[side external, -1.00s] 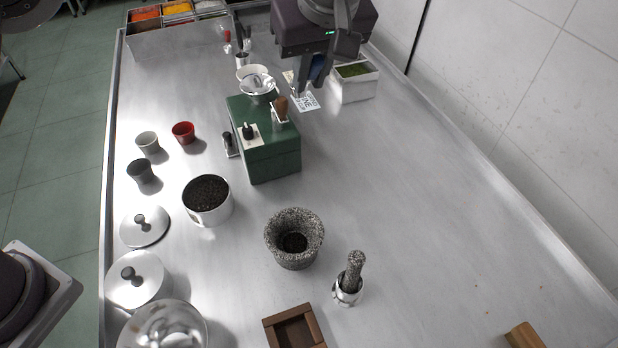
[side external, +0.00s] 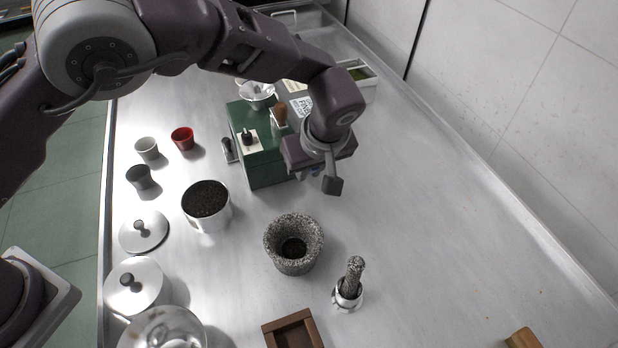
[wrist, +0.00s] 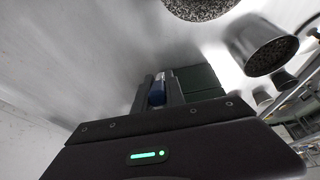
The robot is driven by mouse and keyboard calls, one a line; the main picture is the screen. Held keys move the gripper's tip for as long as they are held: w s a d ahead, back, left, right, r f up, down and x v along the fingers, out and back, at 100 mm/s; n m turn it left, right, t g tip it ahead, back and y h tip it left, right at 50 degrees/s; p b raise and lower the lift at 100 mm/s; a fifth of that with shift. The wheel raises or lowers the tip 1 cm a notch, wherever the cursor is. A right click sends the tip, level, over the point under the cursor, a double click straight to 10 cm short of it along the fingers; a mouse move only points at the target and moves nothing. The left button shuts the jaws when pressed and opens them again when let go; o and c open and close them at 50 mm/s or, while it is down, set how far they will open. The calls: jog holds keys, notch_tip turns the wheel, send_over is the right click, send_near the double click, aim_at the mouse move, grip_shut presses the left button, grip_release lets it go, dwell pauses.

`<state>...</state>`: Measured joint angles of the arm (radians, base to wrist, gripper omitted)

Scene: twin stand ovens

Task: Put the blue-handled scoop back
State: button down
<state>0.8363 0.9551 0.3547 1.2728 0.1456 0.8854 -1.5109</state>
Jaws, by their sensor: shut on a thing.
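My gripper (side external: 316,172) is in the middle of the table, just right of the green box (side external: 268,172) and above the metal top. In the wrist view, its two fingers (wrist: 158,95) are shut on the blue handle of the scoop (wrist: 157,92).
The stone mortar (side external: 278,254) stands in front of the gripper, with a pestle in a metal cup (side external: 347,298) to its right. A pot of dark grains (side external: 211,222) stands left. The table's right side is mostly clear.

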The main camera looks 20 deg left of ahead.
notch_tip(320, 180, down, 3)
jog(key=shift+f, duration=0.15)
jog(key=c, duration=1.4)
grip_release()
jog(key=shift+f, duration=0.1)
